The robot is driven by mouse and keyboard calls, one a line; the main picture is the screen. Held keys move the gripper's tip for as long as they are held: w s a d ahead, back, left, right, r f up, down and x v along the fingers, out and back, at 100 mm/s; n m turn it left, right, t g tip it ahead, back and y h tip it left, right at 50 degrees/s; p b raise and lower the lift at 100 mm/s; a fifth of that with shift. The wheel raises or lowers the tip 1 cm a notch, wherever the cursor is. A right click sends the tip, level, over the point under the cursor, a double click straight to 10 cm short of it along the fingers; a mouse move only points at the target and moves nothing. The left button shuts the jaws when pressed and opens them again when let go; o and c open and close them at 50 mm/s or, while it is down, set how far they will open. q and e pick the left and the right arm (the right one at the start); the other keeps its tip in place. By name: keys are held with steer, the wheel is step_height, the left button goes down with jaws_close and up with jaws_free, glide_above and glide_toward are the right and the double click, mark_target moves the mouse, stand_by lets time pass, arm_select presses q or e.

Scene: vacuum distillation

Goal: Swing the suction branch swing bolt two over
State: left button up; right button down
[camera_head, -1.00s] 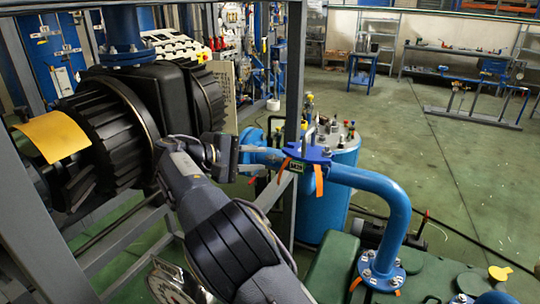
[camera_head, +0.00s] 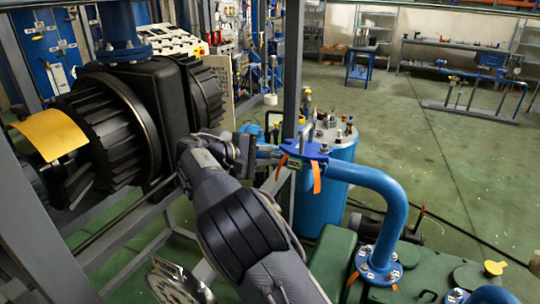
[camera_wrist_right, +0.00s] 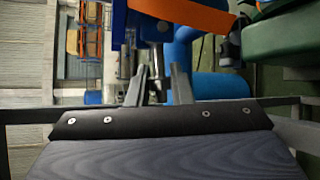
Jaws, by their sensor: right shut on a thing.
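The suction branch is a blue bent pipe (camera_head: 382,190), with a blue clamp flange (camera_head: 312,152) and orange tags (camera_head: 317,178) at its left end. My right gripper (camera_head: 268,152) is at the left side of this flange, its arm reaching up from below. In the right wrist view, its two fingers (camera_wrist_right: 158,88) stand around a small metal part between them, which I take to be a swing bolt (camera_wrist_right: 155,72). Its number cannot be read, and the wrist hides most of the grip in the head view. My left gripper is not in view.
A large black ribbed machine (camera_head: 110,120) on a grey frame stands left of my arm. A grey post (camera_head: 293,80) rises just behind the flange. A blue tank (camera_head: 325,180) stands behind the pipe, and a green vessel (camera_head: 340,260) lies below. Open floor is at right.

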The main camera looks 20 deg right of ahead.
steer(key=shift+r+m+t+y+b, duration=0.5)
steer(key=shift+r+m+y, duration=0.15)
steer(key=shift+m+y, duration=0.3)
steer(key=shift+s+d+r+m+t+y+b, duration=0.1)
steer(key=shift+r+m+t+y+b, duration=0.3)
steer(key=shift+m+y+b, duration=0.15)
steer(key=shift+s+d+r+m+t+y+b, duration=0.1)
steer(key=shift+r+m+t+y+b, duration=0.2)
steer(key=shift+m+t+y+b, duration=0.15)
steer(key=shift+r, duration=0.1)
steer(key=c, duration=1.5)
jaws_free()
steer(key=shift+c, duration=0.2)
